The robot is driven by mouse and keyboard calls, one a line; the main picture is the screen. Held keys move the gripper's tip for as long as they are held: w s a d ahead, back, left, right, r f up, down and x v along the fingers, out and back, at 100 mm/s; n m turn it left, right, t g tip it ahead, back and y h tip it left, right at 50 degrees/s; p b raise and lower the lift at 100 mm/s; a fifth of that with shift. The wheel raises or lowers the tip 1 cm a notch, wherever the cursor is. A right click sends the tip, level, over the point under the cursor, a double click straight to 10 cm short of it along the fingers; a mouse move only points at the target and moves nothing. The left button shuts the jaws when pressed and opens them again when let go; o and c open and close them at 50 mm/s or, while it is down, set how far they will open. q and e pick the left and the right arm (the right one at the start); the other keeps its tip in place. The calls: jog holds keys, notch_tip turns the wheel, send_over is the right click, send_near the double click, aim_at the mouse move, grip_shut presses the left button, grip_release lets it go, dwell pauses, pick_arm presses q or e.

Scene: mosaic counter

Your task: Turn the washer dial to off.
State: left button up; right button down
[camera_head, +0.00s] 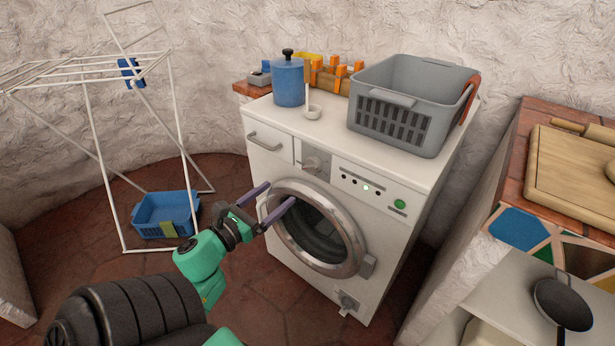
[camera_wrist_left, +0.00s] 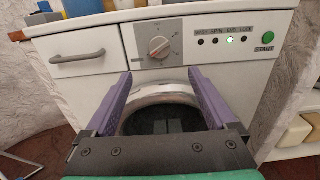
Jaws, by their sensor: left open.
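The white washer (camera_head: 262,173) stands against the wall with a round glass door in a silver ring. Its dial (camera_head: 313,163) is a grey knob on the upper front panel, between the drawer and the row of lights. In the left wrist view the dial (camera_wrist_left: 159,47) shows close, with a pointer line and small marks around it that I cannot read. My left gripper (camera_head: 277,195) is open and empty, with purple fingers in front of the door's upper left, below and apart from the dial. The fingers also show in the left wrist view (camera_wrist_left: 159,92). My right gripper is not seen.
A green start button (camera_head: 400,204) is on the panel's right. A drying rack (camera_head: 90,110) and blue crate (camera_head: 150,215) are left; a counter (camera_head: 527,110) is right.

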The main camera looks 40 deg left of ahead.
pick_arm(q)
send_near(309, 169)
jog(key=w, duration=0.8)
jog(key=shift+w+a+p, duration=0.2)
jog(key=shift+w+p, duration=0.2)
jog(key=shift+w, duration=0.4)
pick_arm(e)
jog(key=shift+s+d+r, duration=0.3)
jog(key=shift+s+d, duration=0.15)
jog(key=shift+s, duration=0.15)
pick_arm(q)
jog(key=c, duration=1.4)
jog(key=shift+o, duration=0.2)
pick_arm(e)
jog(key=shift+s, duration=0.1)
pick_arm(q)
jog(key=shift+n, duration=0.3)
